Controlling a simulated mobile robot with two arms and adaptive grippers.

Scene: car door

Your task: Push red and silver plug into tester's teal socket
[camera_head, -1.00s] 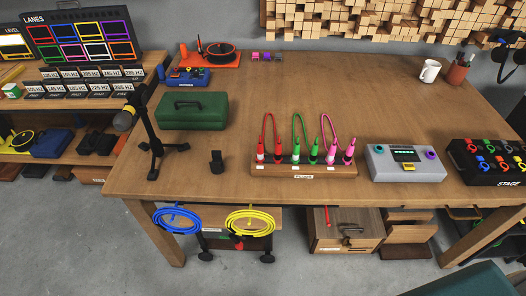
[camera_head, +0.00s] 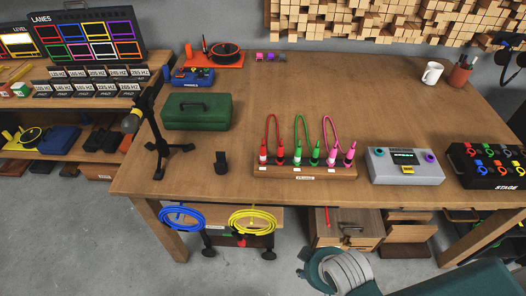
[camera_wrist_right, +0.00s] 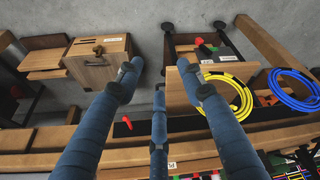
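The wooden plug stand (camera_head: 262,171) is near the table's front edge and holds red, green and pink plugs upright, with cable loops above them. The leftmost red plug (camera_head: 263,154) shows a pale, silver-looking band. The grey tester (camera_head: 405,175) is right of the stand, with a teal socket (camera_head: 378,153) at its left and a purple one at its right. No plug is seen in the teal socket. My right gripper (camera_wrist_right: 158,80) has its blue fingers spread and empty in the right wrist view, pointing toward the table's front edge and undershelf. My left gripper is out of view.
Blue (camera_head: 180,217) and yellow (camera_head: 252,221) cable coils hang at the table front. A wooden drawer box (camera_head: 345,228) is below. A black STAGE box (camera_head: 485,165) stands right of the tester. A tripod stand (camera_head: 160,140) and green toolbox (camera_head: 197,110) are left. The table's middle is clear.

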